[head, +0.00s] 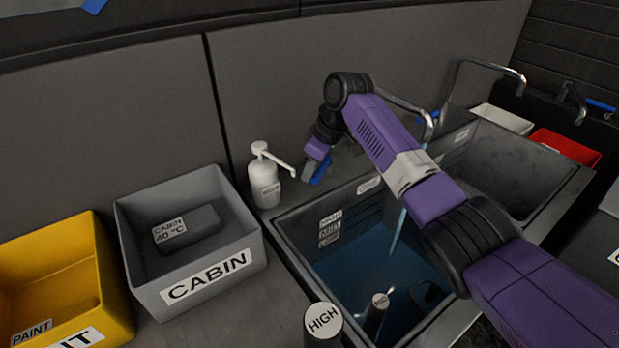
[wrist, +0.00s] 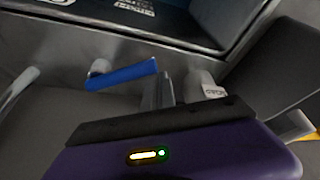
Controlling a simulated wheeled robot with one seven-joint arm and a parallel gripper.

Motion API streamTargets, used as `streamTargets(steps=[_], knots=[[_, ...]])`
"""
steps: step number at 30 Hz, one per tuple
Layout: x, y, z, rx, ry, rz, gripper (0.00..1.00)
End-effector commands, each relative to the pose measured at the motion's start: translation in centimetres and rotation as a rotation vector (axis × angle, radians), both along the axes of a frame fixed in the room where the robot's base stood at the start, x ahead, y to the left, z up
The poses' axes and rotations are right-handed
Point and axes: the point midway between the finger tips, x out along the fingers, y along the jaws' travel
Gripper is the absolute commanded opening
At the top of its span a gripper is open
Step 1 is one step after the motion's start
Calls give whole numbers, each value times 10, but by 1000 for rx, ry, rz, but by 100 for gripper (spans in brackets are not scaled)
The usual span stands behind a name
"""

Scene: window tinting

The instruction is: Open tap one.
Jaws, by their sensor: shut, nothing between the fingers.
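A blue tap lever (wrist: 122,75) sticks out from a pale round base in the wrist view, just left of my gripper (wrist: 162,88). My fingers are shut and empty, with their tips close to the lever's right end; whether they touch it I cannot tell. In the head view the blue lever (head: 321,173) is at the back rim of the near sink, partly hidden by my gripper. A sign reading ONE (head: 368,185) is on the sink's back wall. A pale stream of water (head: 398,228) falls from the curved spout (head: 428,128) into blue water in the near sink.
A white pump bottle (head: 265,180) stands left of my gripper, close by. A grey CABIN bin (head: 245,262) and a yellow bin (head: 118,318) are at the left. A second basin (head: 500,150) and red bin (head: 566,147) are at the right.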

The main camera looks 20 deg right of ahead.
Motion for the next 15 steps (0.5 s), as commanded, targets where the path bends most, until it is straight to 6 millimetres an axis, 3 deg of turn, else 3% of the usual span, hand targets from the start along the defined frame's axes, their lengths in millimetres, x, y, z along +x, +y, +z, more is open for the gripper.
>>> streamTargets(steps=[15], knots=[[-17, -30, 2, 1, 2, -2, 0]])
